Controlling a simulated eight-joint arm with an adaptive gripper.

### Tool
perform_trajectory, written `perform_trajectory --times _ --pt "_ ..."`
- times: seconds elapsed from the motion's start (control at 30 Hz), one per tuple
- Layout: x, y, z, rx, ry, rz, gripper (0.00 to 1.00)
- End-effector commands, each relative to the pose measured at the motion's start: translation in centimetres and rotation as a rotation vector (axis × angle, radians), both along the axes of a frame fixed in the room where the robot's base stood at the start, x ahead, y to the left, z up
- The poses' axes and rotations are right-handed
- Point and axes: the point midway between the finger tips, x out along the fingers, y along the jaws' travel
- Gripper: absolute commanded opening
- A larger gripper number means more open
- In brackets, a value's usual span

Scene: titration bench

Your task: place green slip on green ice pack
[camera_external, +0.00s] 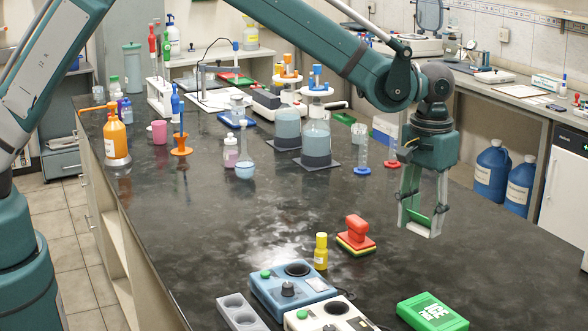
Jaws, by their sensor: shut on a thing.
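My gripper (420,228) points down at the right of the bench, well above the bench top. A thin green slip (418,219) shows between its fingers near the tips, and the gripper is shut on it. The green ice pack (432,312) lies flat at the front right of the bench, with white markings on its top. It is below the gripper in the picture, nearer the camera, with a clear gap between it and the slip. The fingers partly cover the slip.
A red stamp on a yellow and green stack (356,236) and a yellow bottle (321,251) stand left of the gripper. A blue stirrer unit (291,289) and a white one (330,316) lie left of the ice pack. The bench right of the ice pack is clear.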

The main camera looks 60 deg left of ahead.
Motion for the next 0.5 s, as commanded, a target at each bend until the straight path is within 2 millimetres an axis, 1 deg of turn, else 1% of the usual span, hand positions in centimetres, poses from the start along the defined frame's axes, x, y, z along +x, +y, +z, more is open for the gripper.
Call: perform_trajectory --times 0.17,0.27,0.37,0.5 --pt "-0.3 -0.7 0.2 0.0 0.0 -0.007 0.29" --pt "-0.7 -1.7 0.4 0.0 0.0 -0.017 0.29" --pt "-1.5 -3.4 0.7 0.0 0.0 -0.034 0.29" --pt "-3.0 -6.5 1.3 -0.001 0.0 -0.066 0.29"
